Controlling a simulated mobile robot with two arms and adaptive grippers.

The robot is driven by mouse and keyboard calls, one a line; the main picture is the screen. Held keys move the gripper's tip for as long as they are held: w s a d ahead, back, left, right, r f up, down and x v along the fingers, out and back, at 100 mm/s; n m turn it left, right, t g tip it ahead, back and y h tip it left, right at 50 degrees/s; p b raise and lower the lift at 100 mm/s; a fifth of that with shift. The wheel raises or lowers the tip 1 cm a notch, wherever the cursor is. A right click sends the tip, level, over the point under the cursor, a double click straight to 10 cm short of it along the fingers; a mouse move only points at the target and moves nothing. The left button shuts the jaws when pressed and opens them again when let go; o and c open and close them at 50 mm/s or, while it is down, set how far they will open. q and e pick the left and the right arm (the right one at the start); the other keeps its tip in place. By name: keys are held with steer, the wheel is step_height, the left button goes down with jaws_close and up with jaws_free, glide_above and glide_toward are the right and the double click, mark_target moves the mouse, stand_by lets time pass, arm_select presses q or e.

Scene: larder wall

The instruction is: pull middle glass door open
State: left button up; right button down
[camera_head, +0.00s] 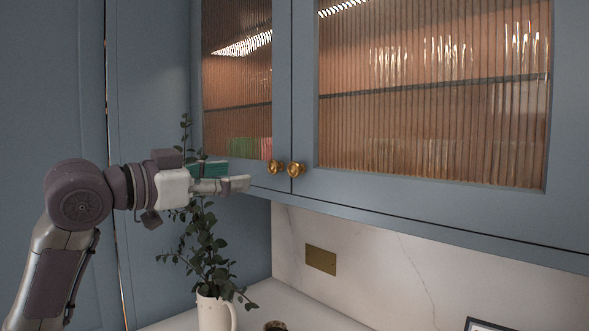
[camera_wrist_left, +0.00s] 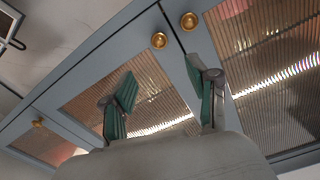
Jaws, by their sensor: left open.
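The middle glass door (camera_head: 430,188) has a blue frame around wide ribbed glass and is shut. Its round brass knob (camera_head: 297,169) sits at its lower left corner; the knob also shows in the left wrist view (camera_wrist_left: 159,40), where the cabinet appears upside down. A similar knob (camera_head: 275,168) on the neighbouring left door (camera_head: 236,80) is close beside it. My left gripper (camera_head: 238,178) is open and empty, left of both knobs in the head view. In the left wrist view its teal-padded fingers (camera_wrist_left: 165,84) are spread below the knobs, apart from them. My right gripper is not in view.
A white jug (camera_head: 215,313) with leafy stems stands on the counter below my left gripper. A brass plate (camera_head: 321,260) is on the marble wall. A dark-framed item (camera_head: 485,325) shows at the bottom right. A third knob (camera_wrist_left: 38,123) is farther along the cabinet.

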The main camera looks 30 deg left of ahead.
arm_select(q)
steer(key=p, duration=0.2)
glide_toward(291, 170)
steer(key=p+x, duration=0.2)
steer(key=x, duration=0.5)
steer(key=shift+w+d+r+p, duration=0.15)
steer(key=shift+w+p, duration=0.1)
steer(key=shift+p, duration=0.15)
steer(key=shift+w+d, duration=0.2)
steer(key=shift+w, duration=0.4)
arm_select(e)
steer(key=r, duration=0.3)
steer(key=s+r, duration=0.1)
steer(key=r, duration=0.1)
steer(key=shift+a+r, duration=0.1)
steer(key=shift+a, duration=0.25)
arm_select(q)
jaws_close()
